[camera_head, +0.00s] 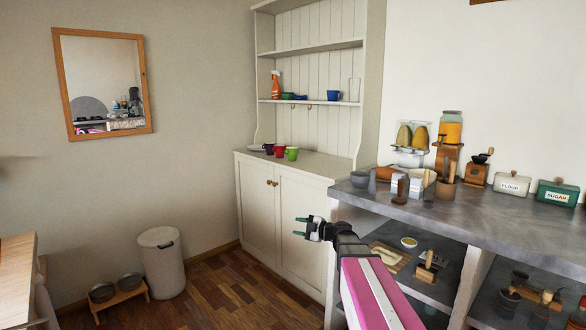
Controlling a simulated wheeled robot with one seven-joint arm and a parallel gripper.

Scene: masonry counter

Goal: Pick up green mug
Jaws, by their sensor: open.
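A green mug (292,153) stands on the top of the white cabinet (320,170), towards its front edge. A red mug (279,150) and a dark purple mug (268,148) stand just left of it. My gripper (300,227) is open and empty. In the picture it is below the mugs, in front of the cabinet doors, apart from the green mug. My pink arm reaches in from the lower right.
White plates (254,149) lie left of the mugs. A grey masonry counter (420,212) with jars, grinders and tins stands at right, close to my arm. A bin (162,262) and pet bowls (117,287) stand at lower left. Floor between is clear.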

